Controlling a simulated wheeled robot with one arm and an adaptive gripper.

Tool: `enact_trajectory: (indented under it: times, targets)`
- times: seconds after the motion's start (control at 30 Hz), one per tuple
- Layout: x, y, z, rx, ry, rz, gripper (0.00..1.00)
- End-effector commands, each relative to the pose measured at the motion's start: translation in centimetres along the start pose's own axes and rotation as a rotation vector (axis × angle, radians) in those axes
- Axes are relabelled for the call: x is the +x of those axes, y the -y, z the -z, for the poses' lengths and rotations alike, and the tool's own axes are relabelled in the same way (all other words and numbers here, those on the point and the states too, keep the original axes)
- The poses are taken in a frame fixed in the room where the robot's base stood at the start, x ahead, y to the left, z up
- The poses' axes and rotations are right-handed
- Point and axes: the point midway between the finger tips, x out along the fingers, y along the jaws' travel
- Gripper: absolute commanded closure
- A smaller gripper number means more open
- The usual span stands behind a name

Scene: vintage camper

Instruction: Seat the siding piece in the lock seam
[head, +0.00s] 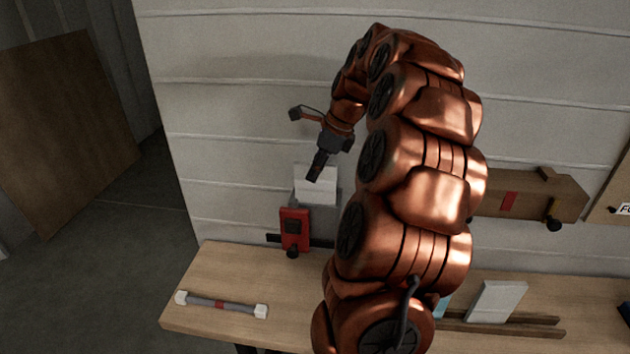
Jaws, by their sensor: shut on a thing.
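The siding piece (318,192) is a small pale, nearly white panel at the tip of my gripper, in front of the ribbed camper wall. My gripper (318,166) points down and is shut on its upper edge. Its lower edge is at or close to a grey block (330,210) just above the bench, beside a red clamp-like device (294,228). The lock seam itself is too small to make out, and I cannot tell whether the piece is inside it. My arm hides what lies to the right of the block.
A wooden bench (235,268) runs along the wall. A grey bar with white ends (221,304) lies at its left. A pale panel (497,300) and dark strips (500,328) lie at the right. A brown wall fixture (530,196) juts out right of my arm.

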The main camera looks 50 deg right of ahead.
Motion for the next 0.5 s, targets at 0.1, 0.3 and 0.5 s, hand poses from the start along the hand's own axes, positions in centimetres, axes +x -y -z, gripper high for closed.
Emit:
enact_trajectory:
  times: [0.1,0.3,0.5]
  targets:
    - [0.5,-0.1,0.2,0.0,0.0,-0.003,1.0]
    - [2.5,-0.1,1.0,0.0,0.0,-0.005,1.0]
    - [3.3,-0.1,1.4,-0.001,0.0,-0.001,1.0]
